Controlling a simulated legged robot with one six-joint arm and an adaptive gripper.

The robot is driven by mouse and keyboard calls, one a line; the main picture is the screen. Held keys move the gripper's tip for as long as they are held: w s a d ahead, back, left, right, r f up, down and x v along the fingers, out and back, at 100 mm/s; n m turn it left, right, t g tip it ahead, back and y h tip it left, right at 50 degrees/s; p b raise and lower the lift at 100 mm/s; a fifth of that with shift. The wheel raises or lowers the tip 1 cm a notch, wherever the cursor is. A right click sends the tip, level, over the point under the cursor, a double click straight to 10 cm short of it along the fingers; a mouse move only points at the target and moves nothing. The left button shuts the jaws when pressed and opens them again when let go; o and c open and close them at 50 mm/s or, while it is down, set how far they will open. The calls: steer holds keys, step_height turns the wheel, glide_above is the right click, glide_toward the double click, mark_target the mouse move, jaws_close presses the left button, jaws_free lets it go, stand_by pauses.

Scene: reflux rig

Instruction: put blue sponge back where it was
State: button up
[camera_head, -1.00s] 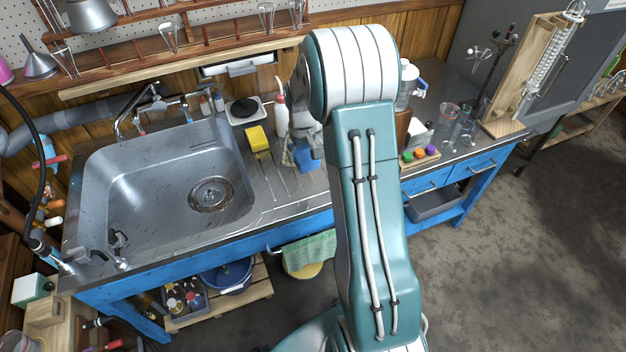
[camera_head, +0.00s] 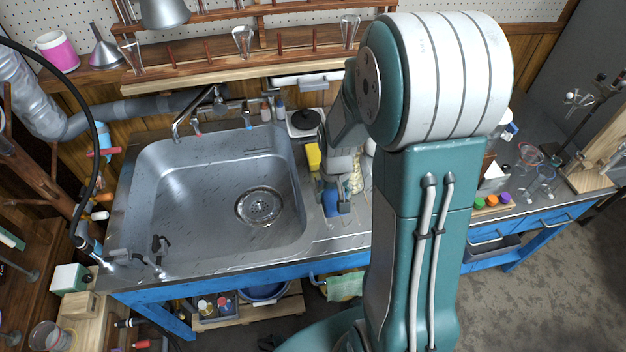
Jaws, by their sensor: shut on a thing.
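The blue sponge (camera_head: 331,203) shows at the end of my gripper (camera_head: 338,207), over the ribbed drainboard just right of the sink basin. My gripper is shut on it, and the gripper partly hides it. I cannot tell whether the sponge touches the drainboard. A yellow sponge (camera_head: 313,157) sits on the counter behind it, partly hidden by my arm. The steel sink (camera_head: 190,210) lies to the left, with its drain (camera_head: 260,206) in the basin.
A tap (camera_head: 195,112) stands behind the basin. A small scale (camera_head: 304,122) is at the back of the counter. Colored caps (camera_head: 492,200) and glassware (camera_head: 530,155) stand on the right. A shelf with glass funnels runs above. My arm hides part of the counter.

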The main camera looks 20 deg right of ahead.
steer(key=w+f, duration=0.3)
steer(key=w, duration=0.1)
steer(key=w+d+f, duration=0.1)
steer(key=w+f, duration=0.2)
steer(key=w, duration=0.2)
steer(key=w+d+f, duration=0.1)
steer(key=w+f, duration=0.2)
steer(key=w, duration=0.1)
steer(key=shift+w+d+f, duration=0.1)
steer(key=shift+w+f, duration=0.15)
steer(key=shift+f, duration=0.15)
steer(key=shift+w+f, duration=0.1)
steer(key=shift+f, duration=1.5)
steer(key=o, duration=0.9)
steer(key=shift+f, duration=0.1)
